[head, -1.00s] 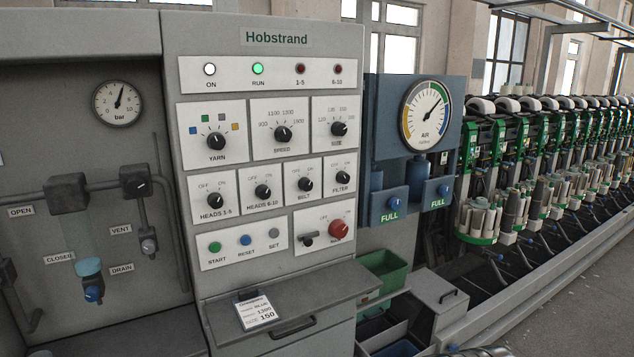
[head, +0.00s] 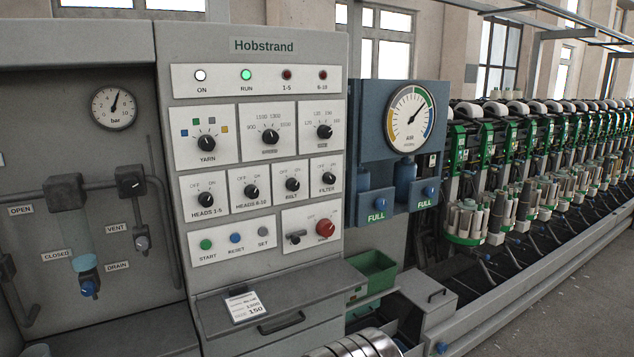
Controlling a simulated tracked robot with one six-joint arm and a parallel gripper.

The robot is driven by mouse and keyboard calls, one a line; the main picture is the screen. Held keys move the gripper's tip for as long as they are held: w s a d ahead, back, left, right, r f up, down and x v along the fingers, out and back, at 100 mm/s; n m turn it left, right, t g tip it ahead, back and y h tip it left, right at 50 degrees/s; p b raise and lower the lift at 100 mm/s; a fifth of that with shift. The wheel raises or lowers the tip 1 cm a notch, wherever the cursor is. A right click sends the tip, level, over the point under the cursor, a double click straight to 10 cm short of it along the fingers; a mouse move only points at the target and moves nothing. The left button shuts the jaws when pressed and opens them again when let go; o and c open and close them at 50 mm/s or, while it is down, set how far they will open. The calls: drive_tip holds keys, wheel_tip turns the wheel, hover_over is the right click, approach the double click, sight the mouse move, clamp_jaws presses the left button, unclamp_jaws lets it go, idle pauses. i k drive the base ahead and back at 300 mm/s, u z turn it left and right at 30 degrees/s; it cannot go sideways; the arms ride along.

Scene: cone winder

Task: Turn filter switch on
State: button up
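The filter switch (head: 328,179) is a black rotary knob on a white plate of the grey Hobstrand panel (head: 262,75). It is the rightmost knob of the row with HEADS 1-5, HEADS 6-10 and BELT. OFF is printed at its upper left and ON at its upper right. Its pointer is too small to read surely. Nothing covers or touches it. My gripper is not in view; a ringed metal part, probably of my arm, shows at the bottom edge, well below the switch.
The BELT knob (head: 292,184) sits close left of the filter switch, the SIZE knob (head: 324,132) above, and a red knob (head: 325,228) below. A ledge with a card (head: 246,307) juts out under the panel. A blue gauge unit (head: 365,140) stands to the right.

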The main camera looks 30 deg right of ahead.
sight(328, 177)
drive_tip(key=z, duration=0.05)
drive_tip(key=i, duration=1)
drive_tip(key=u, duration=0.1)
